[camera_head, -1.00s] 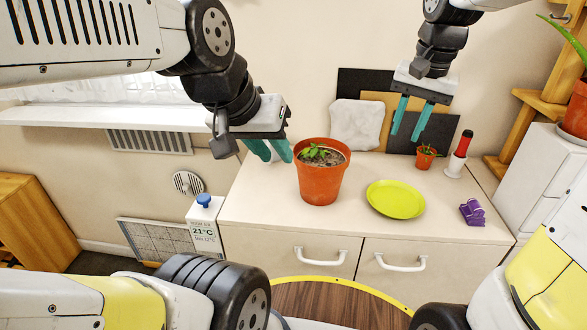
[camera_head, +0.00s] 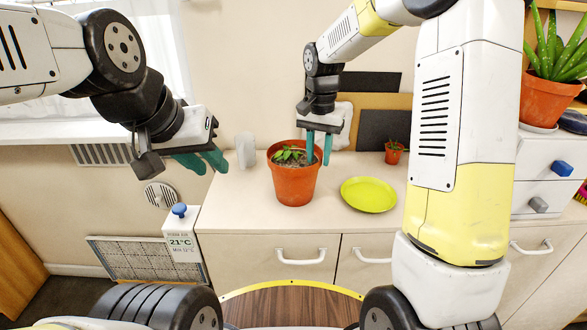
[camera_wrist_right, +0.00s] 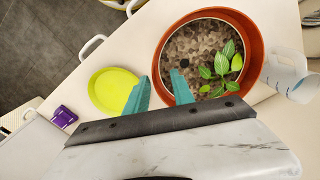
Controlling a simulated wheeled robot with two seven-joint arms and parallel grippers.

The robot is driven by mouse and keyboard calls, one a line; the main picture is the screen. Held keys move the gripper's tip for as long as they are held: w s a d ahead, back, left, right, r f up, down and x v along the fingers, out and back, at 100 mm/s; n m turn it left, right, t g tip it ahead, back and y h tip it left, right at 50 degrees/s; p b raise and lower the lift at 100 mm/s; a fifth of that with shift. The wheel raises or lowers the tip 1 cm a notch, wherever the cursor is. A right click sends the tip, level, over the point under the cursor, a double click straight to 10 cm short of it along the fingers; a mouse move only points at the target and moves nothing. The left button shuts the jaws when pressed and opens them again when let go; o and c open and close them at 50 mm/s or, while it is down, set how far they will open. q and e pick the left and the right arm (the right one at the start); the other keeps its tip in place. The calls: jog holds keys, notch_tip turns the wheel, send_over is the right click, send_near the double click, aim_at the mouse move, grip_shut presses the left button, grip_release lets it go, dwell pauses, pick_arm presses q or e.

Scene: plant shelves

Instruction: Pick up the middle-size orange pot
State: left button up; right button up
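An orange pot (camera_head: 292,187) with soil and a leafy seedling stands upright on the counter. A small orange pot (camera_head: 393,155) stands further right, and a large orange pot (camera_head: 548,102) holds an aloe at the far right. My right gripper (camera_head: 318,148) is open at the right side of the pot on the counter. In the right wrist view one finger overlaps the rim of this pot (camera_wrist_right: 258,45) and the other is outside it; contact cannot be told. My left gripper (camera_head: 206,163) is open and empty, left of the pot.
A yellow-green plate (camera_head: 368,195) lies right of the pot; it also shows in the right wrist view (camera_wrist_right: 112,92). A clear jug (camera_wrist_right: 287,75) stands close to the pot. A purple object (camera_wrist_right: 63,116) lies beyond the plate.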

jog(key=shift+f, duration=0.25)
grip_shut()
jog(key=shift+r, duration=0.1)
dwell(1.2)
